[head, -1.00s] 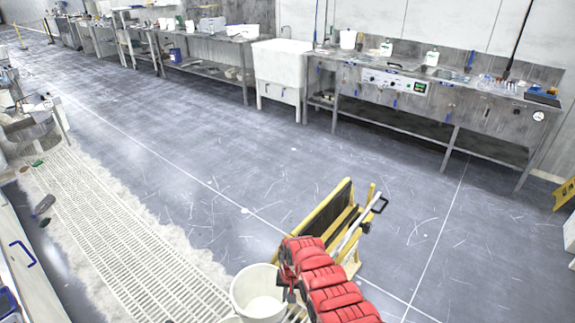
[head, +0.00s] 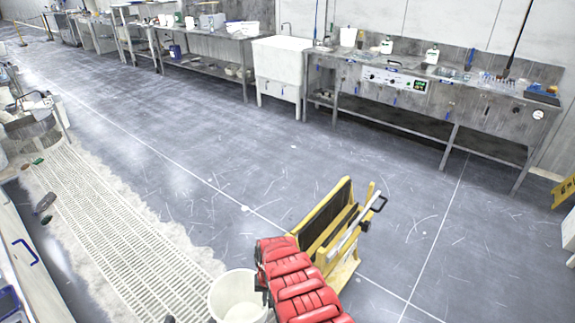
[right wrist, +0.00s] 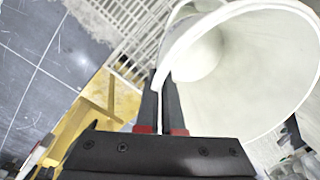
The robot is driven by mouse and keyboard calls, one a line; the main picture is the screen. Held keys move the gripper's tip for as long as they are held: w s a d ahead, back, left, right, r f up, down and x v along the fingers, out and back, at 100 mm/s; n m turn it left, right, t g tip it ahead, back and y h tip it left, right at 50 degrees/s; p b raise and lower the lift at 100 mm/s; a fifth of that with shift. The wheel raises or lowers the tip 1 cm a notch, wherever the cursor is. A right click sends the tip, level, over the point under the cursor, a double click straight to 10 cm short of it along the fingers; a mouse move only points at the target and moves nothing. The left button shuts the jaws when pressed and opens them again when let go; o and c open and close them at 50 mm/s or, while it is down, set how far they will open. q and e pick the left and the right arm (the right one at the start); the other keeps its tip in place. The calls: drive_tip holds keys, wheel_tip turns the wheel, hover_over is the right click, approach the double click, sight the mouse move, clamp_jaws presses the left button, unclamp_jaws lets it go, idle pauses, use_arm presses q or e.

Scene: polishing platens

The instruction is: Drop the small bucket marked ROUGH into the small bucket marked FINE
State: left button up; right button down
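A white bucket (head: 228,287) is at the bottom of the head view, its open mouth facing up toward the camera. My right gripper (head: 267,292), on the red-covered arm, is at the right side of its rim. In the right wrist view the bucket (right wrist: 262,62) fills the upper right, with its pale inside showing. The two dark fingers of my right gripper (right wrist: 160,85) are close together on the near edge of its rim.
A yellow cart (head: 325,215) with a black panel stands just beyond my right arm. White floor grating (head: 110,220) runs along the left. Steel benches (head: 440,100) and a white sink (head: 277,65) line the far wall. The grey floor between is clear.

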drive_tip(key=shift+n, duration=0.4)
drive_tip(key=f+b, duration=0.1)
drive_tip(key=s+a+f+b, duration=0.1)
drive_tip(key=f+b, duration=0.1)
drive_tip(key=a+f+b, duration=0.1)
drive_tip(key=f, duration=0.1)
drive_tip(key=shift+s+a+b, duration=0.15)
drive_tip(key=shift+s+b, duration=0.15)
drive_tip(key=shift+s, duration=0.1)
drive_tip(key=shift+r, duration=0.1)
